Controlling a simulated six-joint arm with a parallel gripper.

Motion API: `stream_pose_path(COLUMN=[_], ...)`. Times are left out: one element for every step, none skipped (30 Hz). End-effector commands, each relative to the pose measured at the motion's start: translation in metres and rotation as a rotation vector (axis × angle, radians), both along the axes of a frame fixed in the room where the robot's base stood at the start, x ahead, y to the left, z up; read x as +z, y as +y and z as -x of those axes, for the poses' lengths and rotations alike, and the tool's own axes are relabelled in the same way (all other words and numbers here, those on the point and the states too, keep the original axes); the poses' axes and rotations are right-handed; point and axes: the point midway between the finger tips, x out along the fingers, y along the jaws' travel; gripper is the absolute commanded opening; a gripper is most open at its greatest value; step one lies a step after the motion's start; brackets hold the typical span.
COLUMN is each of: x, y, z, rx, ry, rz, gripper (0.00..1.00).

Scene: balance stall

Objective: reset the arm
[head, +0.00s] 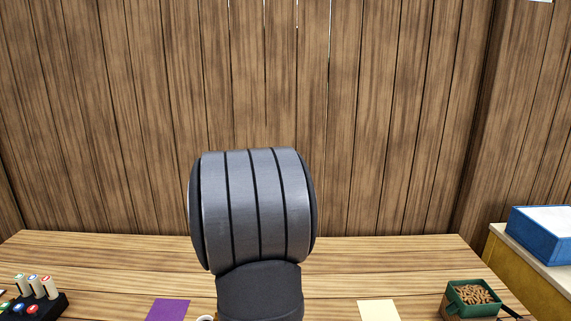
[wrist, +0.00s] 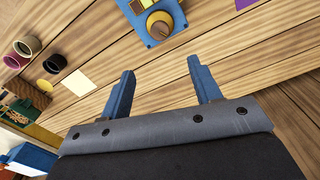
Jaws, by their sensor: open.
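My gripper (wrist: 165,92) shows in the wrist view with its two blue fingers spread apart and nothing between them. Bare wooden table lies beyond the fingers, and the gripper appears to be above it. In the head view a thick grey link of my arm stands upright in the middle and hides the table behind it. The gripper itself does not show in the head view.
The wooden table (head: 410,258) holds a purple card (head: 168,310), a cream card (head: 379,310), a green box of brown pellets (head: 473,298) and a black rack (head: 45,306). A blue device with a knob (wrist: 158,22) and several cups (wrist: 28,46) show in the wrist view. A blue box (head: 540,238) stands right.

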Motion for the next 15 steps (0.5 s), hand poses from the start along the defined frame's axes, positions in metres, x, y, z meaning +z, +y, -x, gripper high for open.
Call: stream_pose_path(x=[0.011, 0.017, 0.022, 0.01, 0.002, -0.006, -0.012, -0.018, -0.026, -0.032, -0.038, -0.046, -0.052, -0.059, -0.067], y=[0.0, 0.0, 0.0, 0.0, 0.0, 0.0, 0.0, 0.0, 0.0, 0.0, 0.0, 0.0, 0.0, 0.0, 0.0], z=[-0.001, 0.0, 0.0, 0.001, 0.001, 0.001, 0.001, 0.001, 0.0, 0.001, 0.001, 0.001, 0.001, 0.001, 0.0], rx=[0.0, 0.0, 0.0, 0.0, 0.0, 0.0, 0.0, 0.0, 0.0, 0.0, 0.0, 0.0, 0.0, 0.0, 0.0], ry=[-0.004, -0.003, -0.002, 0.005, 0.007, 0.006, 0.005, 0.006, 0.004, 0.006, 0.004, 0.004, 0.004, 0.006, 0.004], rz=[-0.001, -0.001, 0.0, 0.001, 0.001, 0.002, 0.001, 0.002, 0.001, 0.002, 0.001, 0.001, 0.001, 0.002, 0.001], gripper=[0.58, 0.58, 0.58, 0.58, 0.58, 0.58, 0.58, 0.58, 0.58, 0.58, 0.58, 0.58, 0.58, 0.58, 0.58])
